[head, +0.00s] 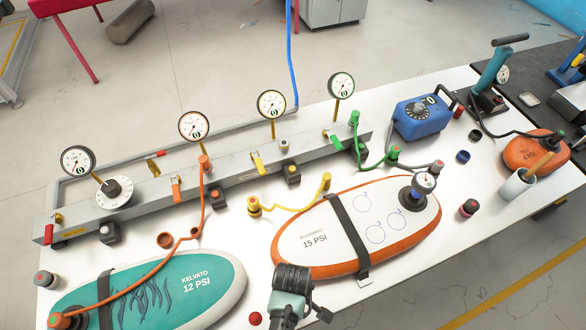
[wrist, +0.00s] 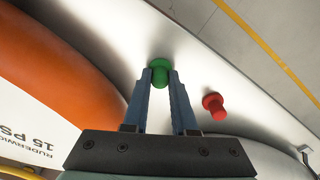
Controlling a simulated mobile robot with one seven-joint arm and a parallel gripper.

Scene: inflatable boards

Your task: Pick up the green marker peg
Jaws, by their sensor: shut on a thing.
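The green marker peg (wrist: 160,72) is a small round-headed peg over the white tabletop in the wrist view. My gripper (wrist: 160,92) has its two blue-grey fingers on either side of the peg, shut on it near the tips. I cannot tell whether the peg still touches the table. In the head view my wrist stands at the front edge of the table, beside the orange-rimmed board. The peg and the fingertips are hidden there.
A red peg (wrist: 214,106) stands to the right of my fingers; it also shows in the head view (head: 255,318). The orange-rimmed board (head: 310,257) and the teal board (head: 150,290) lie close by. A gauge rail (head: 240,178) runs along the back.

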